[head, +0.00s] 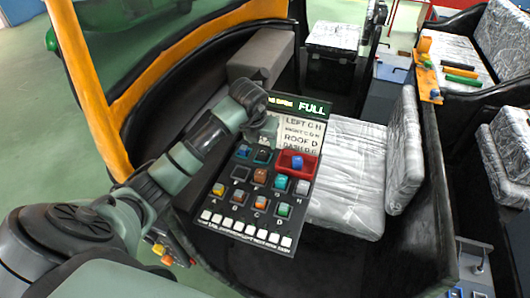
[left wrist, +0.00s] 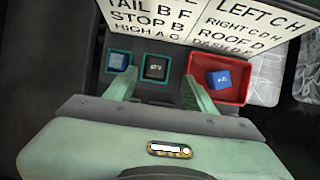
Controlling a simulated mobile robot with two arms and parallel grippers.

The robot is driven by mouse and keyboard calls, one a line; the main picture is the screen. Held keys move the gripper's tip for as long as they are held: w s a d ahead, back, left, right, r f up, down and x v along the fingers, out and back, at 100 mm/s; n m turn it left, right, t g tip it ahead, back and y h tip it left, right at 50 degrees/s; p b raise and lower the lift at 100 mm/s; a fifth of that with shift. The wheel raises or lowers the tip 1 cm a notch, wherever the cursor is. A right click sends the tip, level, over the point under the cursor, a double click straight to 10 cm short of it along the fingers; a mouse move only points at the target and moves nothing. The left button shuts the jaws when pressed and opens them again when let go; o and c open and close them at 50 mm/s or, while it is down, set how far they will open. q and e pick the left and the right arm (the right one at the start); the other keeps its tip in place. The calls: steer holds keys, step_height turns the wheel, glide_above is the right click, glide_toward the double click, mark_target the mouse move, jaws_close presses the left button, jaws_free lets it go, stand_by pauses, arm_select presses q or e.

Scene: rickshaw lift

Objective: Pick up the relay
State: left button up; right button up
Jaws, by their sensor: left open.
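A blue relay (head: 297,162) lies in a small red tray (head: 310,168) at the right side of a black panel (head: 232,203). In the left wrist view the blue relay (left wrist: 219,79) sits in the red tray (left wrist: 238,95), right of my fingers. My left gripper (head: 265,132) is over the panel's upper part, left of the tray. In the left wrist view the open fingers of my left gripper (left wrist: 158,86) frame a dark relay (left wrist: 155,68) in a teal-edged socket; I cannot tell the height between them. My right gripper is not in view.
The panel holds several coloured relays, with a row of white buttons (head: 245,228) below. A lettered board (head: 300,137) stands at its upper end, under a "FULL" display (head: 312,108). A plastic-wrapped seat (head: 350,170) is to the right. An orange frame bar (head: 85,80) rises at left.

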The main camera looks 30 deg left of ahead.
mark_target(263, 151)
arm_select(q)
steer(key=shift+p+x, duration=0.3)
steer(key=shift+x, duration=0.55)
steer(key=x, duration=0.1)
steer(key=p+x, duration=0.1)
steer(key=x, duration=0.1)
steer(key=p+x, duration=0.1)
steer(key=shift+s+a+f, duration=0.2)
steer(key=shift+a+f, duration=0.05)
steer(key=shift+f, duration=0.15)
steer(key=shift+w+f, duration=0.1)
steer(key=shift+f, duration=0.25)
steer(key=shift+c, duration=0.3)
jaws_close()
steer(key=shift+a+r, duration=0.1)
